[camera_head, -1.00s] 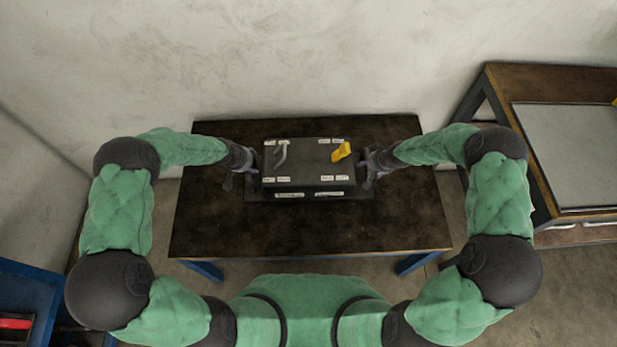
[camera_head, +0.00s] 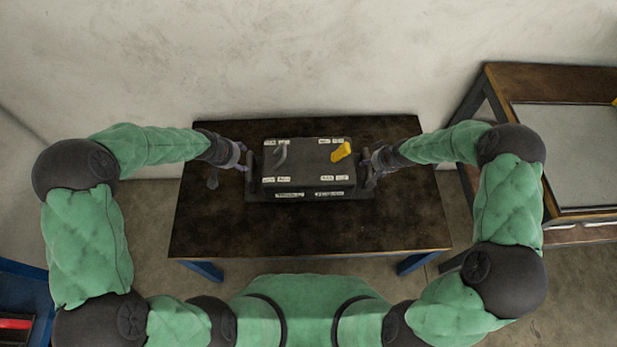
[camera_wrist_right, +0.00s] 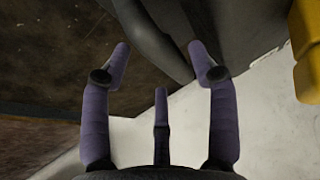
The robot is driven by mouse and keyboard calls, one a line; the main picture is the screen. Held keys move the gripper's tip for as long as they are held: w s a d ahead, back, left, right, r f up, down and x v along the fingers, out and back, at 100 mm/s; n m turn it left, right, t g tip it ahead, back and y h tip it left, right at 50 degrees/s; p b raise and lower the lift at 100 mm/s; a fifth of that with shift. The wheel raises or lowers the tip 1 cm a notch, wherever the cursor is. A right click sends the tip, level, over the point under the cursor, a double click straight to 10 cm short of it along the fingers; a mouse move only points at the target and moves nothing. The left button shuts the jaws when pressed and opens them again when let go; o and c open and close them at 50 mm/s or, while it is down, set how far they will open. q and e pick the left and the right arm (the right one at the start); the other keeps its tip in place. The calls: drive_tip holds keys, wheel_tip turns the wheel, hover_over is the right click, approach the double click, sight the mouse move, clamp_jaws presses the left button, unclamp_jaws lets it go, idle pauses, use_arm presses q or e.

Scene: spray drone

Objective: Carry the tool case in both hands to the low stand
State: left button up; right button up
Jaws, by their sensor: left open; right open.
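The tool case (camera_head: 305,168) is a dark grey box with white labels, a grey handle and a yellow part (camera_head: 341,151) on its lid. It sits upright on a dark base on the brown table (camera_head: 310,230). My left gripper (camera_head: 243,165) is open at the case's left side, with a small gap. My right gripper (camera_head: 372,170) is open close to the case's right side; I cannot tell whether it touches. In the right wrist view its spread purple fingers (camera_wrist_right: 160,58) point toward a dark curved bar on the case's side. The low stand cannot be told for certain.
A second brown table with a grey panel (camera_head: 575,155) stands at the right. A blue unit with a red item (camera_head: 15,324) is at the lower left. A plain wall is behind the table. The table's front part is clear.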

drive_tip(key=v, duration=0.9)
drive_tip(key=shift+f, duration=0.1)
